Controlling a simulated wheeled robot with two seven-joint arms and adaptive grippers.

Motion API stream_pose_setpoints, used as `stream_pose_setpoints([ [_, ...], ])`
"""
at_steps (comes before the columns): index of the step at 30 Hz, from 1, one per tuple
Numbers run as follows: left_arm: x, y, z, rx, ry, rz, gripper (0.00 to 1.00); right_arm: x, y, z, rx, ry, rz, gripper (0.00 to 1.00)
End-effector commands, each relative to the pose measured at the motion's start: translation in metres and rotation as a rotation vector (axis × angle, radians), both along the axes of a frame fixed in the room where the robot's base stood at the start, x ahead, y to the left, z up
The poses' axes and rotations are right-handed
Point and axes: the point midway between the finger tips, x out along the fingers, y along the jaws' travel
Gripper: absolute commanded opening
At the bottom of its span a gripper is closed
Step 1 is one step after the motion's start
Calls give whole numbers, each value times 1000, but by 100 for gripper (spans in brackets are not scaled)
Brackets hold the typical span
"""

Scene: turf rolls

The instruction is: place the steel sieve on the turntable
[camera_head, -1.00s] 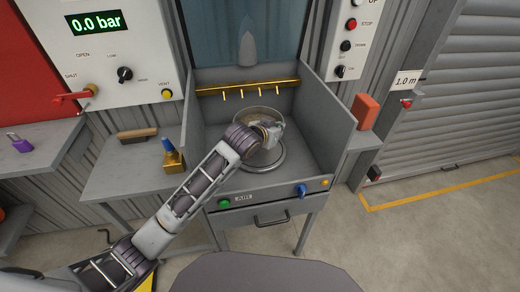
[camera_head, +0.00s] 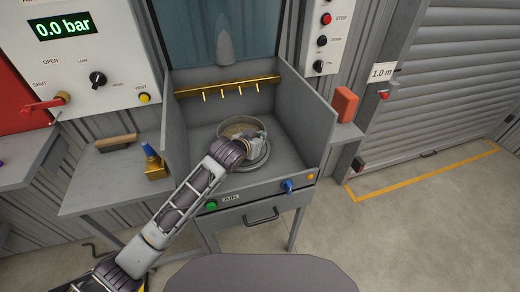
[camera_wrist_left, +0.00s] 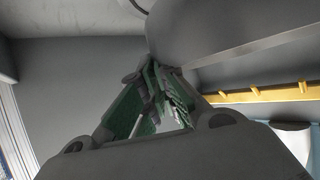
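The steel sieve (camera_head: 238,130) is a round, light metal pan with a grainy tan inside, in the grey booth in the head view. The round grey turntable (camera_head: 262,162) shows below and around it, partly hidden by the sieve and my gripper. I cannot tell whether the sieve touches the turntable or hangs just above it. My left gripper (camera_head: 258,143) is at the sieve's near right side, its fingers closed on the wall. In the left wrist view its green-padded fingers (camera_wrist_left: 160,78) come together against a large dark curved surface. My right gripper is not in view.
The booth has side walls and a brass nozzle bar (camera_head: 228,87) behind the sieve. An orange-red block (camera_head: 344,104) is on the right ledge.

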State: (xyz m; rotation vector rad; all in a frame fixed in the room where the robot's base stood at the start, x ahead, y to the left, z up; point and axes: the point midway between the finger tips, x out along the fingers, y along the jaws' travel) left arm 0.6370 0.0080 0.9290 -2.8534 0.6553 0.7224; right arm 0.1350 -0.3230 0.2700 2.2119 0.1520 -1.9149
Motion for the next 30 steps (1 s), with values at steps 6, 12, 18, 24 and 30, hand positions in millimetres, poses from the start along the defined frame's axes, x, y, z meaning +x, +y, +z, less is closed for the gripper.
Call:
stream_pose_setpoints([
  [6,0,0,-23,1,-1,0,0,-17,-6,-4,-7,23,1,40],
  [12,0,0,-43,1,0,0,0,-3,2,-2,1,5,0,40],
  [18,0,0,-46,0,-3,-1,0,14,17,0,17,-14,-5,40],
  [24,0,0,-47,1,-3,-1,0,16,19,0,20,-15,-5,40],
  [30,0,0,-50,0,1,0,11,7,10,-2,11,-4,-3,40],
])
